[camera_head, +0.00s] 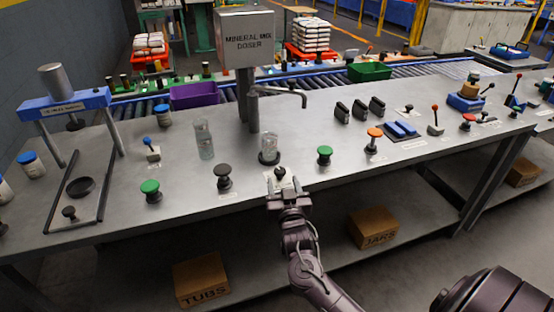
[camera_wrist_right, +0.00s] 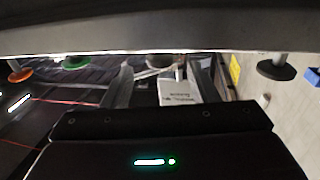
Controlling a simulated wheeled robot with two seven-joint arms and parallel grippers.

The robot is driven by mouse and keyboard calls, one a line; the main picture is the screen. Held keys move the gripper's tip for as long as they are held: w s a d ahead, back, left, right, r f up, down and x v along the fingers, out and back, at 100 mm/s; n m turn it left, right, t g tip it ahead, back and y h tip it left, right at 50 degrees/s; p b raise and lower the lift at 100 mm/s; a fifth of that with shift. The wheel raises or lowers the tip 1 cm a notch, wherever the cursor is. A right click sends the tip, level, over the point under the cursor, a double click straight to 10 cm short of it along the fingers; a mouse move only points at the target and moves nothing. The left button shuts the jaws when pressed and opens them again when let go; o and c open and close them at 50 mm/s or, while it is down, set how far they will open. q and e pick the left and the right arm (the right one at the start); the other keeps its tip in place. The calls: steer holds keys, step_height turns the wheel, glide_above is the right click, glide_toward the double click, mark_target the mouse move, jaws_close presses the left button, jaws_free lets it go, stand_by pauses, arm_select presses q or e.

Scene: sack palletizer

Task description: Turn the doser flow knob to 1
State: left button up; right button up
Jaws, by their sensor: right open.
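The mineral mix doser (camera_head: 246,40) is a grey box on a post, with a spout over the bench. A small dark knob (camera_head: 281,171), which looks like the flow knob, sits near the bench's front edge. Its scale and setting are too small to read. My right gripper (camera_head: 279,184) is open just in front of this knob, with its fingertips close to it; I cannot tell whether they touch. In the right wrist view the two fingers (camera_wrist_right: 160,85) stand apart, with a white label (camera_wrist_right: 176,90) visible between them. My left gripper is out of view.
A glass jar (camera_head: 269,146) stands on a dark base behind the knob. A black knob (camera_head: 223,175) is to the left and a green button (camera_head: 324,154) to the right. Another glass (camera_head: 204,138) stands farther left. Boxes marked TUBS (camera_head: 201,278) and JARS (camera_head: 373,228) are below.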

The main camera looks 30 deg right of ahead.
mark_target(279, 167)
steer(key=x, duration=0.6)
steer(key=shift+w+d+r+p, duration=0.1)
steer(key=shift+w+p, duration=0.1)
steer(key=shift+p, duration=0.15)
steer(key=shift+w+d, duration=0.15)
steer(key=shift+w, duration=0.2)
steer(key=shift+w+d, duration=0.1)
steer(key=shift+w, duration=0.1)
steer(key=c, duration=1)
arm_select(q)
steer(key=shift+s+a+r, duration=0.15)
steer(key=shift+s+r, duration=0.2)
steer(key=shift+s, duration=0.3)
